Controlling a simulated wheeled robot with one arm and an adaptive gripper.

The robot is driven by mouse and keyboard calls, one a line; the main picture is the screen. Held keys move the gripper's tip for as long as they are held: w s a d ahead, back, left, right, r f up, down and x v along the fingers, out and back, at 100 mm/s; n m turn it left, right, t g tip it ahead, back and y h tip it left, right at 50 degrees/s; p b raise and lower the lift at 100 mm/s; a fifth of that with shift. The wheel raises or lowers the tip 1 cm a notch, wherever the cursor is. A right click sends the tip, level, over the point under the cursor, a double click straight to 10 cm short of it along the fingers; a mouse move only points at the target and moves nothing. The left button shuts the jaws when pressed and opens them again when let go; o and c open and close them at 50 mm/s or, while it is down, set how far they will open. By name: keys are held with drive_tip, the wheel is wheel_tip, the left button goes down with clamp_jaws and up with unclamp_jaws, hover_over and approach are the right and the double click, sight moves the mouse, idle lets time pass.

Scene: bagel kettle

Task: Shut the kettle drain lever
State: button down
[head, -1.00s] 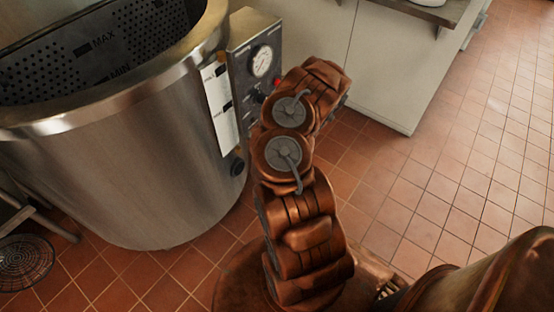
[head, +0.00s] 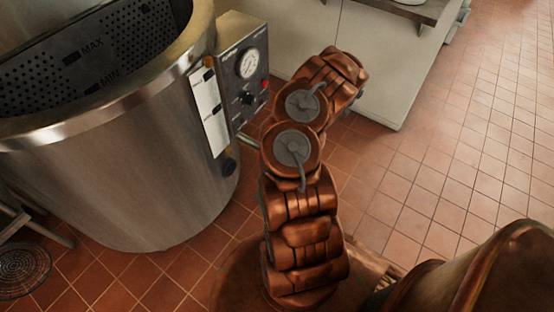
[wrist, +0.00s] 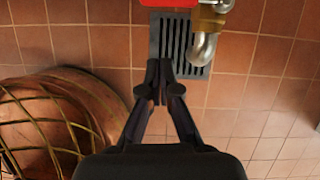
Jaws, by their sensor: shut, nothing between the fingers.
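The steel kettle (head: 110,170) stands at the left of the head view. In the wrist view, a red part (wrist: 168,3), apparently the drain lever, is cut off by the top edge, so its full position cannot be told. A brass valve fitting (wrist: 209,18) and a bent steel spout (wrist: 203,48) sit to its right. My gripper (wrist: 160,66) is shut and empty, its tips below the red part in the picture and left of the spout, with no visible contact. My arm hides the gripper in the head view.
A control box (head: 241,72) with a gauge is fixed to the kettle's right side. A floor grate (wrist: 173,38) lies beneath the spout. A pale cabinet (head: 375,60) stands behind my arm. Tiled floor is open at the right; a round wire rack (head: 22,270) lies lower left.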

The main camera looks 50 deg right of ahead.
drive_tip(key=shift+p+v, duration=0.45)
drive_tip(key=shift+v, duration=2.15)
drive_tip(key=shift+a, duration=0.1)
